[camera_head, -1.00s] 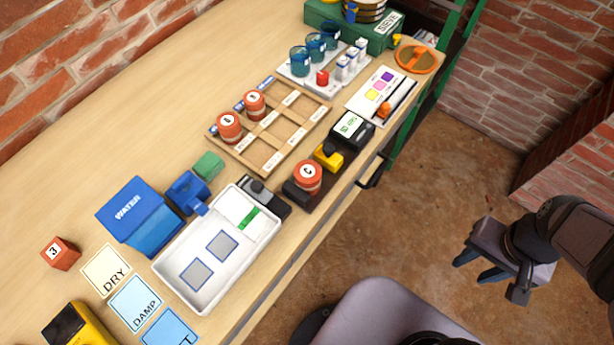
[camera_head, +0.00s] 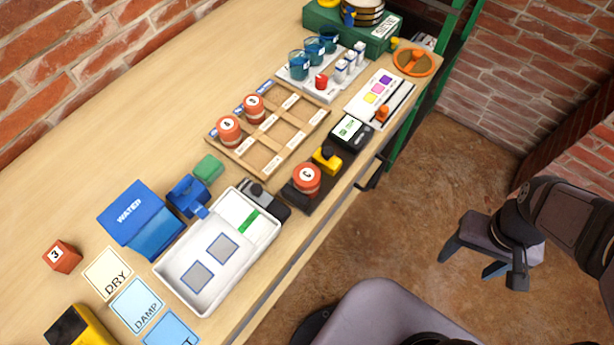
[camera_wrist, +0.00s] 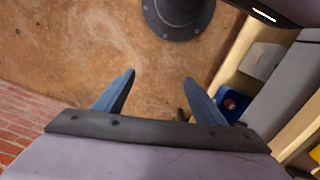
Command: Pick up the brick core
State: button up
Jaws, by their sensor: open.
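Three round red-brown cores with white lettered caps are in the head view. Core C (camera_head: 307,181) stands on a dark device near the bench's front edge. Two more, a nearer core (camera_head: 228,130) and a farther core (camera_head: 253,107), stand in the left compartments of a wooden rack (camera_head: 240,172). A red-brown block marked 3 (camera_head: 62,256) lies at the far left. I cannot tell which of these is the brick core. My gripper (camera_head: 464,267) is open and empty over the floor, right of the bench. The wrist view shows its two blue fingers (camera_wrist: 159,76) apart.
Cups, a colour card (camera_head: 378,96) and a green case (camera_head: 345,28) stand farther back. Brick walls border the bench; bare floor lies below my gripper.

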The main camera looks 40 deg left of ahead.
aim_at(307, 178)
jog(key=w+a+r+n+t+h+p, duration=0.1)
jog(key=a+r+n+t+h+p, duration=0.25)
jog(key=a+n, duration=0.8)
jog(key=w+a+r+n+t+h+p, duration=0.15)
jog(key=a+r+n+t+p, duration=0.25)
jog(key=a+n, duration=0.8)
jog(key=s+a+n+t, duration=0.1)
jog(key=s+a, duration=0.1)
jog(key=a, duration=0.1)
jog(key=s+a+n+t+y, duration=0.1)
jog(key=s+a+n, duration=0.1)
jog(key=a, duration=0.1)
jog(key=s+a+r+n+t+y+p, duration=0.1)
jog(key=s+a+t, duration=0.1)
jog(key=a, duration=0.2)
jog(key=shift+s+n, duration=0.2)
jog(key=shift+n, duration=0.05)
jog(key=s+n, duration=0.1)
jog(key=s, duration=0.2)
jog(key=s+a+n+t+y, duration=0.1)
jog(key=s+n, duration=0.1)
jog(key=s, duration=0.1)
jog(key=s+a+f+n+t+y, duration=0.1)
jog(key=s, duration=0.2)
jog(key=shift+t, duration=0.25)
jog(key=shift+f+b+x, duration=0.2)
jog(key=shift+b+x, duration=1.25)
jog(key=shift+x, duration=1.6)
jog(key=shift+w+f, duration=0.15)
jog(key=shift+w, duration=0.45)
